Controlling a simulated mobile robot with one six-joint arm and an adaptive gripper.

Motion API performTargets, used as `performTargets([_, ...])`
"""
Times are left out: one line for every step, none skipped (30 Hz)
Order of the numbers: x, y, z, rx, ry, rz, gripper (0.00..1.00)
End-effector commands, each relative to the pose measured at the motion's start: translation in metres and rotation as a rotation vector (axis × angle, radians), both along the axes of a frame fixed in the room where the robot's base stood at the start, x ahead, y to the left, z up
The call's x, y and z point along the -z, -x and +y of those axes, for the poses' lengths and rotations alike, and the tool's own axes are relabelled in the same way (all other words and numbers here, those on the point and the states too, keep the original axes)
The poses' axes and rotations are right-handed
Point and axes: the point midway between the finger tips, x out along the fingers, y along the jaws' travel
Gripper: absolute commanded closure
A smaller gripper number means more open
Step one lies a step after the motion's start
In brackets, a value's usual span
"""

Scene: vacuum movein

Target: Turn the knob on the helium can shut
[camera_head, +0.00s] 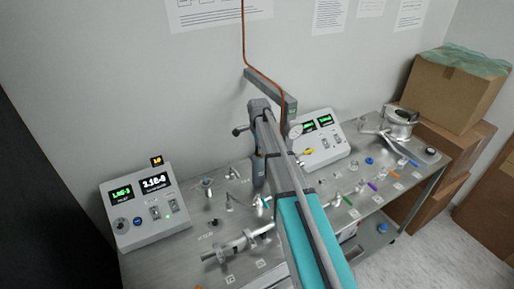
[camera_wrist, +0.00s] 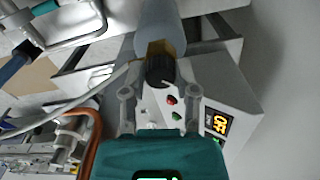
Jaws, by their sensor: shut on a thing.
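The helium can appears in the wrist view as a pale grey cylinder (camera_wrist: 157,22) at the top centre. A brass-coloured neck (camera_wrist: 160,47) and a dark ribbed knob (camera_wrist: 159,72) face the camera. My gripper (camera_wrist: 160,94) has one finger on each side of the knob and is shut on it, though the contact itself is not clearly visible. In the head view my arm reaches up from the bottom to the middle of the bench and hides much of what is behind it. I cannot clearly make out the knob there.
A metal bench (camera_head: 205,262) holds several small fittings. A control box (camera_head: 145,207) stands at its left and another (camera_head: 322,140) at the back. Cardboard boxes (camera_head: 452,90) stack at right. An orange cable (camera_head: 243,35) hangs down. A box with buttons (camera_wrist: 230,90) sits beside the can.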

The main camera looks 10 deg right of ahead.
Motion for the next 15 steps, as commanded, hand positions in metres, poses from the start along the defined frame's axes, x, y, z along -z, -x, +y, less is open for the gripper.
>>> performTargets([0.0001,0.0010,-0.0006,-0.007,0.000,0.002,1.00])
performTargets([0.0001,0.0011,-0.0008,-0.013,0.000,0.003,1.00])
performTargets([0.0001,0.0011,-0.0011,-0.022,0.000,0.003,1.00])
performTargets([0.0001,0.0011,-0.0012,-0.031,0.000,0.003,1.00])
performTargets([0.0001,0.0011,-0.0015,-0.042,0.001,0.003,1.00])
performTargets([0.0001,0.0011,-0.0017,-0.056,0.001,0.003,1.00])
performTargets([0.0001,0.0011,-0.0018,-0.070,0.001,0.003,1.00])
performTargets([0.0001,0.0011,-0.0018,-0.084,0.001,0.003,1.00])
performTargets([0.0001,0.0011,-0.0019,-0.107,0.001,0.003,1.00])
performTargets([0.0001,0.0012,-0.0021,-0.123,0.001,0.003,1.00])
performTargets([0.0001,0.0010,-0.0021,-0.143,0.002,0.003,1.00])
performTargets([0.0001,0.0011,-0.0023,-0.170,0.002,0.003,1.00])
performTargets([0.0001,0.0010,-0.0023,-0.192,0.002,0.003,1.00])
performTargets([0.0001,0.0010,-0.0024,-0.215,0.002,0.003,1.00])
performTargets([0.0001,0.0010,-0.0024,-0.247,0.002,0.003,1.00])
